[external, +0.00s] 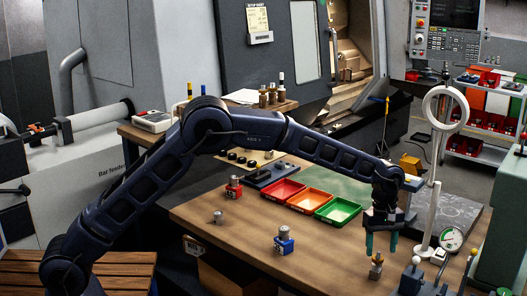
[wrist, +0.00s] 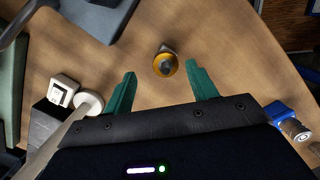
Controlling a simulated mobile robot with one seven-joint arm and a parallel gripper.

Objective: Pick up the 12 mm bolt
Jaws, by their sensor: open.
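My gripper (external: 381,249) is open and points down over the wooden table, with its green fingers apart and nothing between them. A small metal part with a yellow-orange section (external: 376,268) stands on the table just below the fingertips. A metal piece in a blue block (external: 284,241), one in a red block (external: 233,188) and a bare grey piece (external: 218,217) stand farther left. I cannot tell by size which is the 12 mm bolt.
Red (external: 282,190), orange (external: 309,201) and green (external: 338,211) trays sit behind on the table (external: 240,245). A white ring-topped stand (external: 434,205) and a dial gauge (external: 451,239) are to the right. Open tabletop lies between the blue block and my gripper.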

